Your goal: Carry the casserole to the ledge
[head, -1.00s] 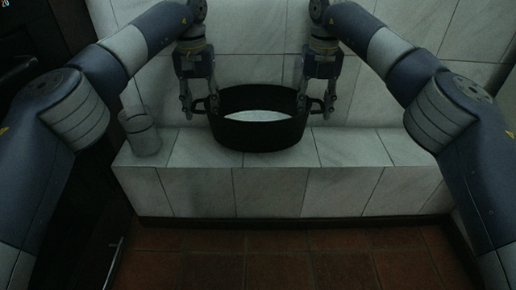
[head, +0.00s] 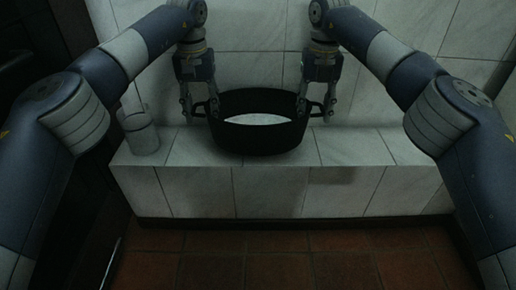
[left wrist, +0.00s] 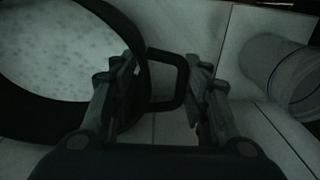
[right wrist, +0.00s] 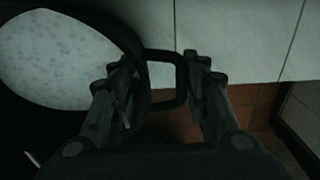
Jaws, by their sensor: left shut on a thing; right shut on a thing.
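The casserole (head: 258,142) is a wide black pot with two side handles and a pale speckled inside, seen from above in the head view. It looks level, over the white tiled ledge (head: 345,148); I cannot tell whether its base touches the tiles. My left gripper (head: 199,106) is shut on its left handle, which shows between the fingers in the left wrist view (left wrist: 183,85). My right gripper (head: 315,107) is shut on its right handle, also seen in the right wrist view (right wrist: 181,78). The casserole's underside is hidden.
The tiled wall (head: 255,45) rises behind. The ledge right of the casserole is clear. Reddish floor tiles (head: 270,268) lie in front.

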